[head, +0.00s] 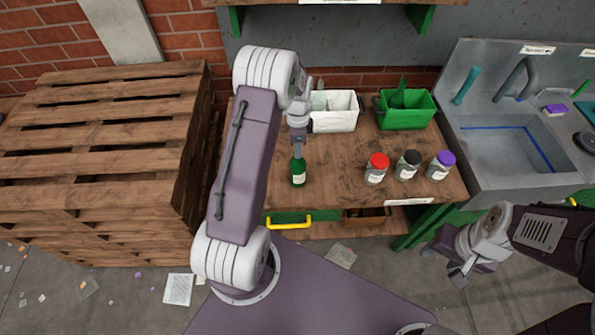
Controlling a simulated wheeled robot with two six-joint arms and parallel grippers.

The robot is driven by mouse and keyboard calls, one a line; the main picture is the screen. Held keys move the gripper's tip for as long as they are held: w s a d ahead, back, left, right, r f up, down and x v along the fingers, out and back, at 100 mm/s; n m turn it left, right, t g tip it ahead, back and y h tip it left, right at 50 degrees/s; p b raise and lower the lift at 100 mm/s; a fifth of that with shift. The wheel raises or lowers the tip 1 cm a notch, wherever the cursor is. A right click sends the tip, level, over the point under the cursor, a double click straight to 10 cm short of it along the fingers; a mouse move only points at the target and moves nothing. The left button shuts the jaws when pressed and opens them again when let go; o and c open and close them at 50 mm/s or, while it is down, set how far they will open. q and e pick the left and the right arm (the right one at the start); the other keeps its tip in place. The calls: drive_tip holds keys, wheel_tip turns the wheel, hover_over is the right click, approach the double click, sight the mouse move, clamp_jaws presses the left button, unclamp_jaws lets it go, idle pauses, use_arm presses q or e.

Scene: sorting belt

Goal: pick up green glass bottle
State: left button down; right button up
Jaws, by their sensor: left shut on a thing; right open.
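The green glass bottle (298,175) with a pale label stands upright at the left front part of the wooden table (336,178). My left gripper (298,152) comes down from above and is shut on the bottle's neck. The fingers hide the top of the bottle. I cannot tell whether its base touches the table. My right gripper (457,276) is open and empty, low in front of the table at the right.
A white bin (335,121) and a green bin (406,119) stand at the back. Jars with red (378,160), black (412,157) and purple (446,158) lids stand at the right. A metal sink (504,146) adjoins the table. Pallets (110,140) are stacked left.

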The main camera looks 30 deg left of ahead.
use_arm(q)
drive_tip(key=shift+r, duration=0.15)
idle(0.3)
drive_tip(key=shift+r, duration=0.25)
drive_tip(key=r+b, duration=0.1)
drive_tip(key=r, duration=0.1)
drive_tip(key=d+r, duration=0.1)
drive_tip(key=shift+w+r+b, duration=0.2)
drive_tip(key=shift+r+b, duration=0.2)
drive_tip(key=w+d+r+b, duration=0.1)
drive_tip(key=w+d+r, duration=0.1)
drive_tip(key=d+r, duration=0.4)
drive_tip(key=d, duration=0.4)
drive_tip(key=shift+d+r+b, duration=0.2)
drive_tip(key=shift+r+b, duration=0.05)
drive_tip(key=shift+b, duration=0.05)
drive_tip(key=shift+s, duration=0.1)
